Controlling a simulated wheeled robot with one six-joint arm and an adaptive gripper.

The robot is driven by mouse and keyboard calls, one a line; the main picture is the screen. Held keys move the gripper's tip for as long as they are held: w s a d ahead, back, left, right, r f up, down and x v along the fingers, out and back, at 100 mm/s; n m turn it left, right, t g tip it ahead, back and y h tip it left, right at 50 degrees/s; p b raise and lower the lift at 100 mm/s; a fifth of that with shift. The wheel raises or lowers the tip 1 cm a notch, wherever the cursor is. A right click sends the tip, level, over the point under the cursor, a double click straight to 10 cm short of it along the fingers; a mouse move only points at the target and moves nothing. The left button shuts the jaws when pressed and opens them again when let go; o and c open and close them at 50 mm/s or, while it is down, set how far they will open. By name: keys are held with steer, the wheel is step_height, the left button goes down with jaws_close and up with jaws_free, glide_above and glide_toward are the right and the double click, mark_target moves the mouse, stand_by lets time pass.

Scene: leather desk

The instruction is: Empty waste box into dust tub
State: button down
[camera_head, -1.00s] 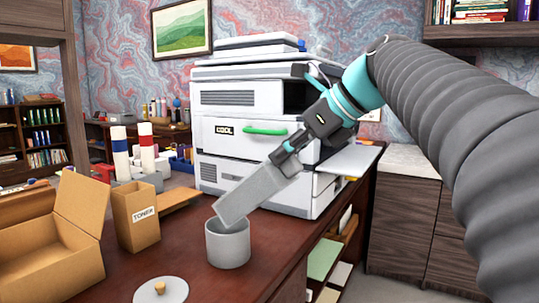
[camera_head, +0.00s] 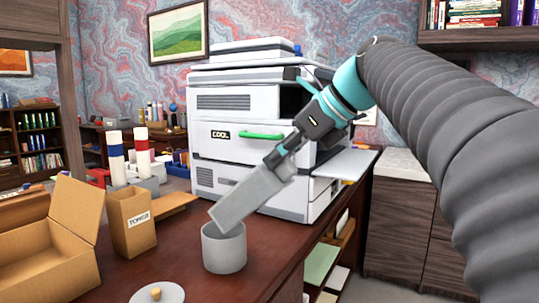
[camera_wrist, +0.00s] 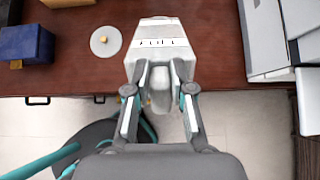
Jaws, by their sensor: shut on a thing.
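The waste box (camera_head: 250,196) is a long grey box, tilted, with its lower left end over the mouth of the dust tub. My gripper (camera_head: 277,157) is shut on its upper right end. In the wrist view my gripper (camera_wrist: 160,88) has its fingers on both sides of a grip on the waste box (camera_wrist: 160,38). The dust tub (camera_head: 224,252) is a round grey open container standing on the desk. Its inside is hidden from view. The round grey lid (camera_head: 170,294) with a tan knob lies on the desk, and the lid (camera_wrist: 106,42) also shows in the wrist view.
A white copier (camera_head: 245,130) with a green handle stands behind the waste box. An open cardboard box (camera_head: 50,255) and a toner carton (camera_head: 133,228) stand at the left. Bare desk (camera_head: 170,262) lies between the carton and the tub.

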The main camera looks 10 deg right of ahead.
steer(key=shift+a+r, duration=0.1)
steer(key=shift+w+a+r+g+h, duration=0.35)
steer(key=shift+w+a+h, duration=0.1)
steer(key=shift+w+a, duration=0.1)
steer(key=shift+w+a+r+g+h, duration=0.35)
steer(key=shift+w+a+h, duration=0.1)
steer(key=shift+a, duration=0.1)
steer(key=shift+s, duration=0.1)
steer(key=shift+f, duration=0.1)
stand_by(6.0)
steer(key=shift+s+d+f+t+y+b, duration=0.3)
steer(key=shift+s+d+y+b, duration=0.15)
steer(key=shift+b, duration=0.5)
